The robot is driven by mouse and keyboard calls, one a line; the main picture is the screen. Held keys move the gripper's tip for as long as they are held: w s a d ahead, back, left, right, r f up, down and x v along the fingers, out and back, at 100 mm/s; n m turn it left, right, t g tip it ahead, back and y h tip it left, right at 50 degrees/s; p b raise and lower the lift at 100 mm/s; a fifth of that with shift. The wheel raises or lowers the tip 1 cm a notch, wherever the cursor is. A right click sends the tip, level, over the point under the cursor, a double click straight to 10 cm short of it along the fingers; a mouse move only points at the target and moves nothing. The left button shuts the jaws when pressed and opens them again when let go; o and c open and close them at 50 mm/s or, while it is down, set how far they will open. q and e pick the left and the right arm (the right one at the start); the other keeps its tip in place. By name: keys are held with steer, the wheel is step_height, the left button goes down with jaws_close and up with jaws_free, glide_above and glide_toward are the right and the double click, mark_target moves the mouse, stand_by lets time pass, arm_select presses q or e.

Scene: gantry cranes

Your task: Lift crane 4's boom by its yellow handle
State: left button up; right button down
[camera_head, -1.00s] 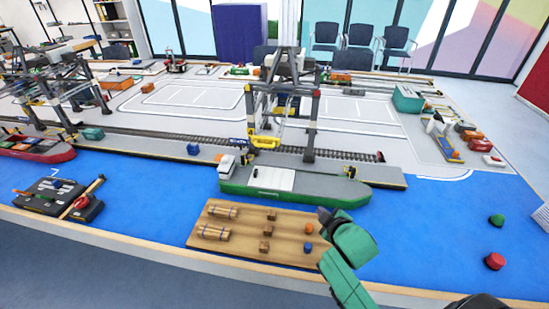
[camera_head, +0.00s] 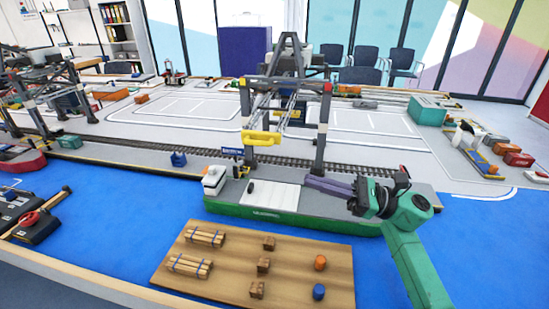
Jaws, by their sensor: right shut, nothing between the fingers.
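The gantry crane (camera_head: 322,125) stands on the quay in the middle of the head view, behind the green ship; I cannot read a crane number on it. Its yellow handle (camera_head: 262,138) hangs at the front of the boom, between the crane's legs and left of centre. My right gripper (camera_head: 308,182) comes in from the right on a green arm. Its fingers are shut and empty, pointing left over the ship's deck, below and to the right of the yellow handle and apart from it. My left gripper is not in view.
The green ship (camera_head: 265,213) lies along the quay below the crane. A wooden board (camera_head: 225,284) with bundles, blocks and cylinders is in front. More cranes (camera_head: 45,92) stand at left. Blue water surface (camera_head: 110,225) is open at left front.

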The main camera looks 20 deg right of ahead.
steer(key=w+a+r+p, duration=0.4)
steer(key=a+r+p, duration=0.2)
steer(key=a, duration=0.2)
steer(key=shift+w+a+r+p, duration=0.15)
steer(key=shift+a+p, duration=0.2)
